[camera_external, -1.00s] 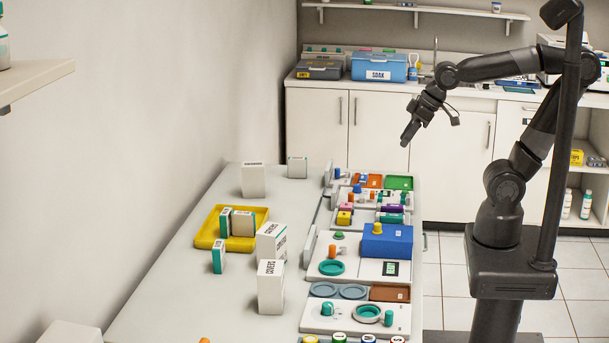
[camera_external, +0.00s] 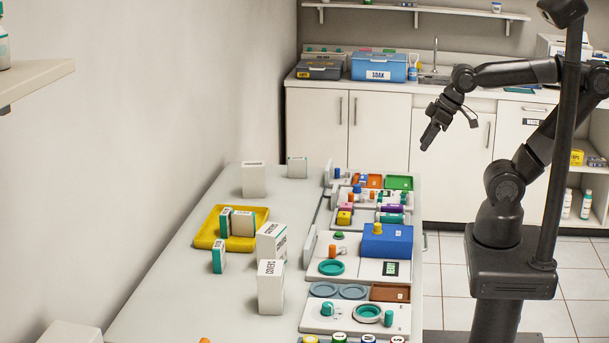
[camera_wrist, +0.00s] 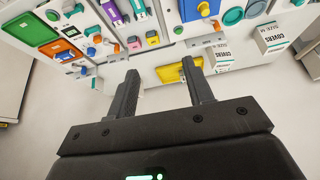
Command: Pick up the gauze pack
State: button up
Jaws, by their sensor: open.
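No label that I can read says gauze, so I cannot tell for certain which thing is the gauze pack. Small white-and-teal packs stand in the yellow tray (camera_external: 262,212) on the left of the bench, one of them a pack (camera_external: 243,224) at its right. A similar small pack (camera_external: 218,257) stands on the bench just in front of the tray. My gripper (camera_external: 427,140) is open and empty, high beyond the bench's right edge, well apart from the packs. In the wrist view, the yellow tray (camera_wrist: 170,73) shows partly behind the spread fingers (camera_wrist: 160,85).
White COVERS boxes (camera_external: 271,243) stand beside the tray, with another box (camera_external: 270,287) nearer the camera. Trays, a blue box (camera_external: 388,241) and dental panels fill the bench's right side. The bench's left front (camera_external: 180,300) is clear.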

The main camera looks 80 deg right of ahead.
jog(key=w+a+r+m+g+y, duration=0.1)
jog(key=w+a+r+m, duration=0.15)
jog(key=w, duration=0.55)
jog(key=w+a+r+m+g+y, duration=0.1)
jog(key=w+a+r, duration=0.2)
jog(key=w, duration=0.4)
jog(key=w+a+f+m+g+y, duration=0.1)
jog(key=w+a+f+m+y, duration=0.15)
jog(key=w, duration=0.55)
jog(key=w+a+f+m+g+y, duration=0.1)
jog(key=w+a, duration=0.3)
jog(key=w, duration=0.5)
jog(key=w+a+f+m+g+y, duration=0.1)
jog(key=w+a+f+m, duration=0.15)
jog(key=w, duration=0.55)
jog(key=w+a+f+m+g+y, duration=0.1)
jog(key=w+a+f+m+y, duration=0.15)
jog(key=w+f, duration=0.45)
jog(key=m+g+y, duration=0.1)
jog(key=m+y, duration=0.4)
send_near(216, 258)
jog(key=x, duration=0.7)
jog(key=shift+s, duration=0.1)
jog(key=shift+h, duration=0.3)
grip_shut()
